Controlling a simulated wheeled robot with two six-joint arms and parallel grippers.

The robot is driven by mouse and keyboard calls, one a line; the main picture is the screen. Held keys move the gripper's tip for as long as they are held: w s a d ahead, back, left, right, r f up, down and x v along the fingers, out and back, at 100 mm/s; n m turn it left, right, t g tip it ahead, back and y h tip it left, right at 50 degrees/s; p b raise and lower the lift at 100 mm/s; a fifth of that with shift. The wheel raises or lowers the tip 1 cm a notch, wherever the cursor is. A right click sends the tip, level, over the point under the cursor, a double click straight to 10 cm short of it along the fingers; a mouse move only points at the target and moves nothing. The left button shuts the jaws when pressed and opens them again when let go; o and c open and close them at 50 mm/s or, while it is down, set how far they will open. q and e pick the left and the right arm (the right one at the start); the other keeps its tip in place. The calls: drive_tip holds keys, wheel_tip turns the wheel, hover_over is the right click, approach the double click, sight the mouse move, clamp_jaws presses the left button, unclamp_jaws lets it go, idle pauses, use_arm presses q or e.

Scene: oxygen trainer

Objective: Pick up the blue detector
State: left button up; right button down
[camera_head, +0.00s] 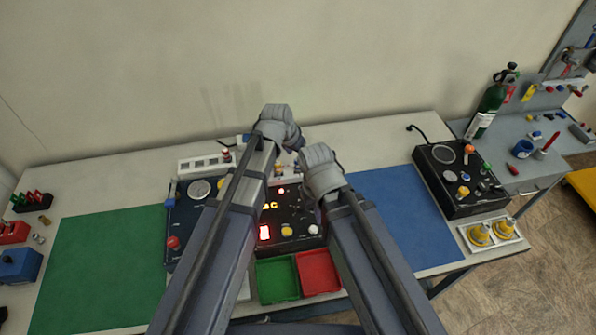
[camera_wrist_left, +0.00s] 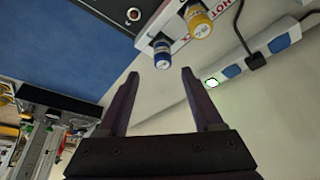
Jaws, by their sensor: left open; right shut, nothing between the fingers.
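The blue detector (camera_wrist_left: 162,52) stands in a white labelled holder (camera_wrist_left: 176,26) in the left wrist view, beside a yellow detector (camera_wrist_left: 200,22). My left gripper (camera_wrist_left: 160,75) is open and empty. Its fingertips are spread on either side of the line to the blue detector, which shows just beyond them; I cannot tell the exact gap. In the head view my left arm's end hides the blue detector. My right gripper (camera_head: 322,172) is shut and empty over the black central panel (camera_head: 292,215), close to the left arm.
A white power strip (camera_head: 206,163) lies at the back; it also shows in the left wrist view (camera_wrist_left: 255,57). A green tray (camera_head: 277,281) and a red tray (camera_head: 318,272) sit in front. The green mat (camera_head: 105,268) and blue mat (camera_head: 405,215) have free room. A black box (camera_head: 445,185) stands right.

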sight(298, 167)
use_arm(q)
drive_tip(key=b+x, duration=0.2)
drive_tip(key=x, duration=0.1)
drive_tip(key=b+x, duration=0.1)
drive_tip(key=b, duration=0.1)
drive_tip(key=shift+s+a+f, duration=0.1)
drive_tip(key=shift+a+f, duration=0.2)
drive_tip(key=shift+a, duration=0.05)
use_arm(e)
wheel_tip(298, 167, down, 4)
drive_tip(key=shift+f, duration=0.2)
use_arm(q)
drive_tip(key=shift+d+f, duration=0.1)
drive_tip(key=shift+f, duration=0.2)
use_arm(e)
drive_tip(key=shift+f, duration=0.25)
use_arm(q)
drive_tip(key=shift+r, duration=0.1)
use_arm(e)
drive_tip(key=shift+r, duration=0.1)
use_arm(q)
clamp_jaws()
